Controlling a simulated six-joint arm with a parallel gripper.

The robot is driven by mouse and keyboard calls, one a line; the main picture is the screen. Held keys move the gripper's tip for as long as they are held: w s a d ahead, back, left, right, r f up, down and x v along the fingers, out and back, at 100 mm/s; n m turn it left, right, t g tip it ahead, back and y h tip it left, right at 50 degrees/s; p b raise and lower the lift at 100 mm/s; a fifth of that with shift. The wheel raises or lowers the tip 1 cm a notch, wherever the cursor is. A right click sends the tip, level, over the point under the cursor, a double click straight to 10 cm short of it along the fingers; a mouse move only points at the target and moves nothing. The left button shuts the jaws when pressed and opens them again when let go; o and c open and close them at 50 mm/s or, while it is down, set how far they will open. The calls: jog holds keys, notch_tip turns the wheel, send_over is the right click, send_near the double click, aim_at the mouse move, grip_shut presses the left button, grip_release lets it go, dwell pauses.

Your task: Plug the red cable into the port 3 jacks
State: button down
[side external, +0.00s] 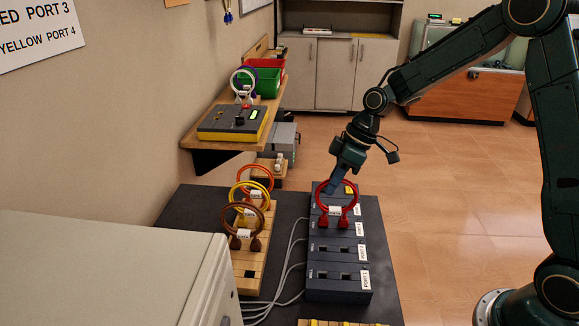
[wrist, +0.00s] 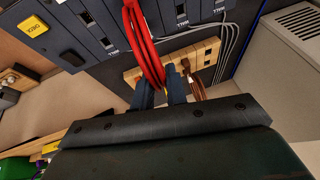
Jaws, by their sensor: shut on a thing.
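The red cable (side external: 352,203) is a loop with two red plugs and a white tag. My gripper (side external: 332,187) is shut on the top of its loop, and the plugs hang downward. The dark jack panel (side external: 340,295) carries rows of paired jacks with white port labels. The red plugs are over or at the panel's farther rows; I cannot tell whether they are in the jacks. In the wrist view, the red cable (wrist: 146,45) passes between my gripper's two fingers (wrist: 161,88), with the panel (wrist: 95,25) behind it.
A wooden rack (side external: 247,285) left of the panel holds orange (side external: 268,172), yellow (side external: 236,192) and brown (side external: 224,216) cable loops. Grey cords (side external: 289,262) run between rack and panel. A wall shelf (side external: 192,141) carries a yellow-edged box (side external: 232,122). A pale cabinet (side external: 120,270) stands front left.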

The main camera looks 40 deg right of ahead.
jog(key=c, duration=0.7)
grip_release()
jog(key=shift+d+r, duration=0.1)
jog(key=shift+r, duration=0.05)
jog(key=v, duration=0.7)
jog(key=shift+r, duration=0.1)
dwell(0.9)
jog(key=shift+s, duration=0.1)
